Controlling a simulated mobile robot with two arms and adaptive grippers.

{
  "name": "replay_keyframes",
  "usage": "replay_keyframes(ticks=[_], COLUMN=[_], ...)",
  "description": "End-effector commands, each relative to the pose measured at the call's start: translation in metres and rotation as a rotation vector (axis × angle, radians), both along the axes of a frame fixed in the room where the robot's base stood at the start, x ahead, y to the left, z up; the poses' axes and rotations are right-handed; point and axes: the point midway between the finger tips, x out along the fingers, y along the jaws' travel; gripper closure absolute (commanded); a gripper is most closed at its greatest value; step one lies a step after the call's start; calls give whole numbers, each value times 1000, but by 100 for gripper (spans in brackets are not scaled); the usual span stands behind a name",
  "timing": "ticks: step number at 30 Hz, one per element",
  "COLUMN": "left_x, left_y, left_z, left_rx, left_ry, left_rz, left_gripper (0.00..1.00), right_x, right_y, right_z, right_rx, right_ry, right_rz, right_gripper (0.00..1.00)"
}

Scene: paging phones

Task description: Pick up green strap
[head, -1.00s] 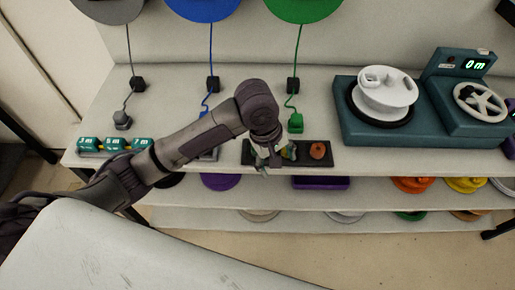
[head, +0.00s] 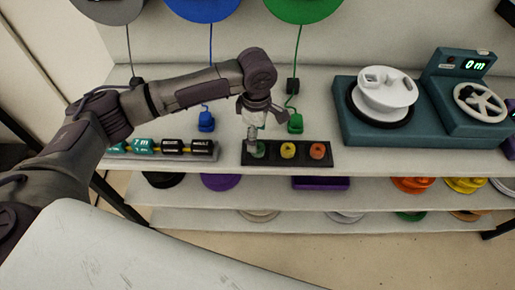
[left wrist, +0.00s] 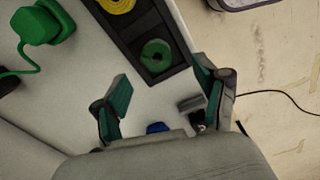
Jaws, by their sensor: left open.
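The green strap, a small green ring-like roll (head: 260,150), lies in the left compartment of a black tray (head: 328,146) at the shelf's front edge. The left wrist view shows it whole (left wrist: 156,54), in the tray's end compartment. My left gripper (head: 266,134) is over the tray's left end, its fingers apart and empty. One finger partly covers the green strap in the head view. In the left wrist view the gripper's (left wrist: 164,88) open green-padded fingers show nearer than the strap, with nothing between them. My right gripper is not in view.
Yellow (head: 288,150) and orange (head: 318,150) rolls lie in the tray's other compartments. A teal machine (head: 360,128) stands right. A row of labelled blocks (head: 172,147) lies left.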

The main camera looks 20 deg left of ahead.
Motion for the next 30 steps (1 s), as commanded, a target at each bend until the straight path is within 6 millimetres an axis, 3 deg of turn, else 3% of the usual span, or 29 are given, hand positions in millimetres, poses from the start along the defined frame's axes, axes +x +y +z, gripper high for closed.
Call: replay_keyframes(ticks=[5, 13, 22, 30], left_x=[1, 4, 4, 4], left_y=[1, 2, 2, 2], left_z=[-13, -51, -57, -56], left_rx=[1, 1, 0, -1], left_ry=[0, 1, -1, -1], left_rz=[-1, -1, -2, -2], left_gripper=[28, 28, 28, 71], right_x=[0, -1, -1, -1], right_y=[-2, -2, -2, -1], right_z=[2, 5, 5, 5], right_rx=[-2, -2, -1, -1], right_ry=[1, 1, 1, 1], right_rz=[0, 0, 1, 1], right_gripper=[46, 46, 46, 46])
